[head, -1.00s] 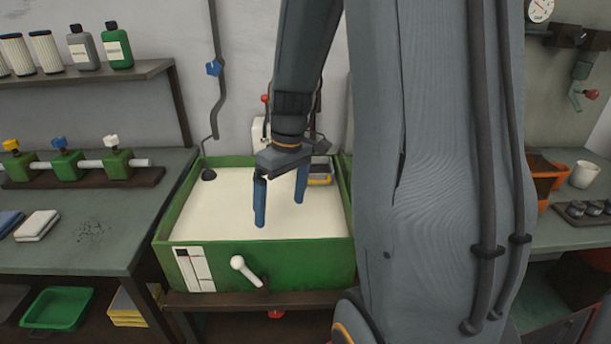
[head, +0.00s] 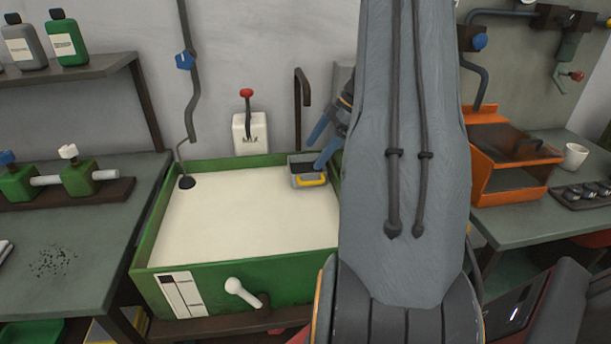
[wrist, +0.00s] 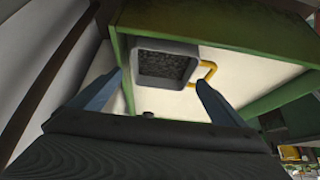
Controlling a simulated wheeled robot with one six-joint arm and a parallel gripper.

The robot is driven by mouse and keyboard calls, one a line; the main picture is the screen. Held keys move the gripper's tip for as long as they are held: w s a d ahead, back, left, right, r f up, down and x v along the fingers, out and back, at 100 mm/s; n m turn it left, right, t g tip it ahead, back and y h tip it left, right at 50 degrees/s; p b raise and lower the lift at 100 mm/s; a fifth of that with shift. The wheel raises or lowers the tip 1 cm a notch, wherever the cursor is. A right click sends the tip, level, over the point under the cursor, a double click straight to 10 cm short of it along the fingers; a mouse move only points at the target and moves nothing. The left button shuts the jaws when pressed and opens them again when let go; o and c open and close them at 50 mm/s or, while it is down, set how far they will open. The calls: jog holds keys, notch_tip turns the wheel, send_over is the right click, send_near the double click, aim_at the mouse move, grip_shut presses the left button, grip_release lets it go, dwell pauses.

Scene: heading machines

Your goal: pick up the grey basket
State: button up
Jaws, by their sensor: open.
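The grey basket (head: 305,170) is a small square box with dark contents and a yellow handle. It sits in the back right corner of the green tank with the pale filling (head: 220,287). It also shows in the wrist view (wrist: 165,62), ahead of the fingers, with its yellow handle on the right. My gripper (head: 322,146) has blue fingers and is open, close beside and above the basket at its right in the head view. In the wrist view its fingers (wrist: 160,92) stand wide apart with nothing between them. My arm hides the tank's right end in the head view.
A white box with a red-knobbed lever (head: 248,128) and a dark bent pipe (head: 302,100) stand behind the tank. A hanging pipe (head: 188,100) reaches its left back corner. An orange bin (head: 505,170) and a white cup (head: 575,155) stand on the right bench.

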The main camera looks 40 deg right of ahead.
aim_at(307, 162)
jog(key=shift+s+p+x, duration=0.2)
jog(key=shift+p+x, duration=1.05)
jog(key=shift+x, duration=1.8)
jog(key=shift+a, duration=0.1)
jog(key=c, duration=0.9)
jog(key=shift+r+b, duration=0.2)
jog(key=shift+b, duration=0.1)
jog(key=shift+s+a+r+b, duration=0.1)
jog(key=shift+s+r+b, duration=0.05)
jog(key=shift+b, duration=0.15)
notch_tip(307, 162, up, 11)
jog(key=b, duration=0.3)
jog(key=s+a+b, duration=0.2)
jog(key=s+a, duration=0.3)
jog(key=s, duration=0.3)
jog(key=s+a+b, duration=0.2)
jog(key=s+a, duration=0.3)
jog(key=s, duration=0.3)
jog(key=shift+s, duration=0.4)
jog(key=shift+a, duration=0.15)
